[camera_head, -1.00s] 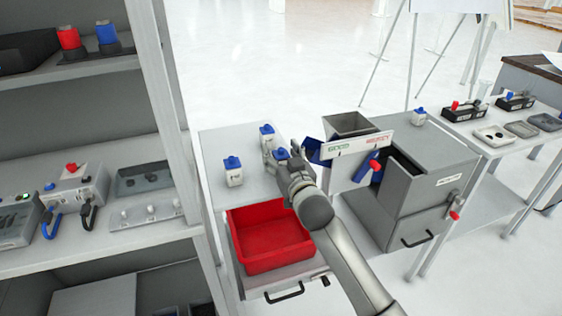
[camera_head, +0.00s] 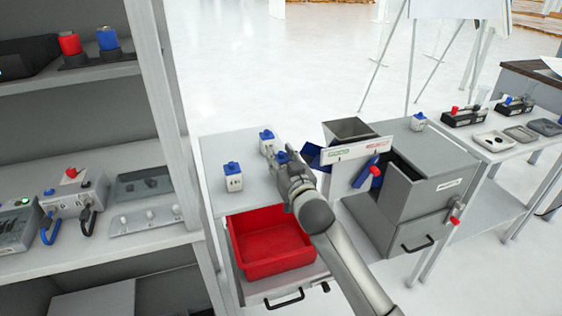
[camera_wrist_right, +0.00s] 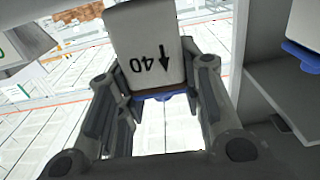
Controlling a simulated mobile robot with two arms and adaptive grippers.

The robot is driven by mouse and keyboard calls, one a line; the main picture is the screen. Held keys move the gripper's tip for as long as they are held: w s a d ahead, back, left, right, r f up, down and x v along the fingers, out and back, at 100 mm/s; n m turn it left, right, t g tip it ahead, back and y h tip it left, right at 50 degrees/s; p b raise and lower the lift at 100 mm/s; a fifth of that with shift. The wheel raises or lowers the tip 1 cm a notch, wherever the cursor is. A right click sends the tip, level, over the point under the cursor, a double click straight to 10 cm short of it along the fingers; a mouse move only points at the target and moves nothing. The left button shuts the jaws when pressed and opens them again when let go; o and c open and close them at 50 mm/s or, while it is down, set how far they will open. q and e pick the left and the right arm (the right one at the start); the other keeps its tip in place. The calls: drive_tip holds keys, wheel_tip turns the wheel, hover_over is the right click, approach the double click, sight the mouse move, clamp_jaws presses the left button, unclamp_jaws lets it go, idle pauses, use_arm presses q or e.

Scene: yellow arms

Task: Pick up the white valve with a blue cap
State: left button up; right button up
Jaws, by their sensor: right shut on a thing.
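My right gripper (camera_head: 281,164) is at the back right of the small grey table. It is shut on a white valve (camera_wrist_right: 150,50) with a blue cap. In the right wrist view this valve fills the space between the fingers (camera_wrist_right: 160,95); it bears "40" and an arrow, and a bit of blue shows below it. In the head view its blue cap (camera_head: 281,156) shows by the fingertips, and the gripper hides most of its body. Two similar valves stand on the table, one at the left (camera_head: 233,182) and one behind (camera_head: 267,147). My left gripper is not in view.
A red bin (camera_head: 270,262) sits in an open drawer below the tabletop. A grey sorting box (camera_head: 440,165) with a white sign panel (camera_head: 350,151) stands close on the right, with another valve (camera_head: 418,121) on top. A shelf post (camera_head: 165,110) is at the left.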

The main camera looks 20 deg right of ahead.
wheel_tip(320, 180, up, 2)
drive_tip(key=shift+r, duration=0.25)
drive_tip(key=s+a+r, duration=0.3)
drive_tip(key=s+r, duration=0.7)
drive_tip(key=s, duration=0.3)
drive_tip(key=shift+s, duration=0.35)
drive_tip(key=shift+w, duration=0.1)
